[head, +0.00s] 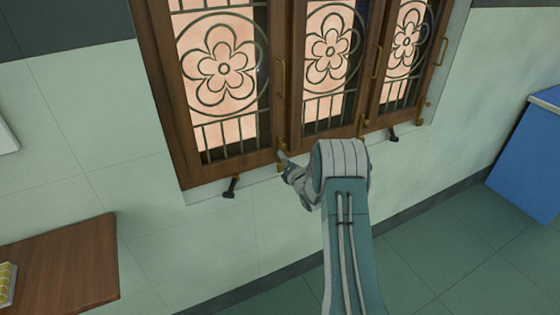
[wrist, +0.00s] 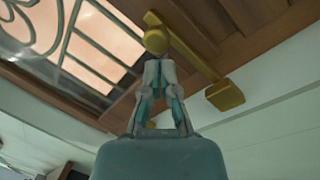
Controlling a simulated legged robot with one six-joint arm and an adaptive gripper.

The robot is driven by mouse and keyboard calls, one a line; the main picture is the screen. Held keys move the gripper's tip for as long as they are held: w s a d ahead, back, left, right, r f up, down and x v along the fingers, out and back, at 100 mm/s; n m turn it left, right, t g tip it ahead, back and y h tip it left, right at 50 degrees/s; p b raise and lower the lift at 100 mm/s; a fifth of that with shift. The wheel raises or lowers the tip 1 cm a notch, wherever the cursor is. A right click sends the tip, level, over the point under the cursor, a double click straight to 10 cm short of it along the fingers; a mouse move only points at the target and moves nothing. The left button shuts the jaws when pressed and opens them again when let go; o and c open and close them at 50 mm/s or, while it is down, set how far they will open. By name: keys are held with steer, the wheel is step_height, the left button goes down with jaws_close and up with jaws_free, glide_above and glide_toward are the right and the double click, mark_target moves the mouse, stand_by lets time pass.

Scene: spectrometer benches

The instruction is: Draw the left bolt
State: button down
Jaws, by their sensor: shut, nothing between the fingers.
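The left bolt (head: 281,145) is a small brass fitting at the lower right corner of the left window panel, partly hidden by my gripper in the head view. In the wrist view the brass bolt (wrist: 190,55) is a slanting rod with a round knob and a block at its lower end. My gripper (head: 284,157) is at the bolt. In the wrist view my gripper (wrist: 158,66) is shut with empty fingers, its tips just below the knob. I cannot tell whether they touch it.
Further brass bolts (head: 361,125) and (head: 421,113) sit on the panels to the right. Black stay handles (head: 231,187) and (head: 393,135) stick out below the sill. A wooden table (head: 65,265) stands lower left, a blue cabinet (head: 530,160) right. Floor between is clear.

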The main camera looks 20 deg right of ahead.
mark_target(282, 145)
steer(key=shift+r, duration=2.3)
